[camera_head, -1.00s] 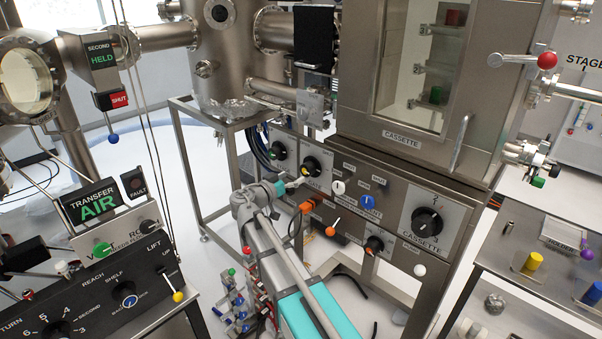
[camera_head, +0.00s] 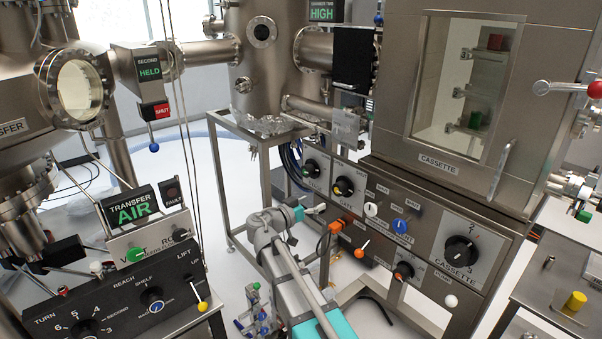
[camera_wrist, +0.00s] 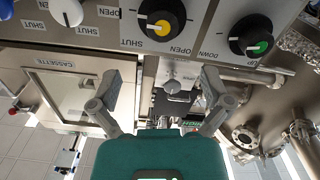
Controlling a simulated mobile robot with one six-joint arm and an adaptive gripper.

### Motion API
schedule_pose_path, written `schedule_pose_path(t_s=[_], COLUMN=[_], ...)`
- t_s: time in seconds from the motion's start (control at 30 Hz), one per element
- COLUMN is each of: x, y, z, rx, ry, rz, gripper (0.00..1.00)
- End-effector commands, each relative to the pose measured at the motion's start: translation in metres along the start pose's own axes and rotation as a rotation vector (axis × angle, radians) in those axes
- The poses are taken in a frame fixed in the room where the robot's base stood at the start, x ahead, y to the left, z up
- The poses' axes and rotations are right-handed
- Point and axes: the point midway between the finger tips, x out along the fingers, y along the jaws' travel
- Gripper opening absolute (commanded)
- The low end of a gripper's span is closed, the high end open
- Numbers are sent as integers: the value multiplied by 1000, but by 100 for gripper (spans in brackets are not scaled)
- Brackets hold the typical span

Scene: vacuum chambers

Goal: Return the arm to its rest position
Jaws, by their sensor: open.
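My arm reaches up from the bottom middle of the head view, with its grey and teal links bent at the wrist. My gripper (camera_head: 318,209) is in front of the control panel, below and left of the yellow-marked gate knob (camera_head: 344,187). In the wrist view my gripper (camera_wrist: 160,82) has its two grey fingers spread wide with nothing between them. The yellow-marked knob (camera_wrist: 161,18) and a green-marked knob (camera_wrist: 262,45) show beyond the fingers, apart from them.
The cassette chamber (camera_head: 440,160) stands at right above its panel. The transfer console (camera_head: 120,290) is at left. Open floor shows between console and frame.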

Motion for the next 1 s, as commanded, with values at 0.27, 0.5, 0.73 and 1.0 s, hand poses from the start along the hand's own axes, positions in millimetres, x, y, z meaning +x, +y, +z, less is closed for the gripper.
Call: schedule_pose_path(t_s=[0.27,0.5,0.73,1.0], x=[17,28,21,-6], y=[35,82,123,162], z=[25,67,104,132], rx=[-101,-258,-395,-512], ry=[-178,-472,-758,-1053], rz=[20,-9,-120,-352], gripper=[98,98,98,98])
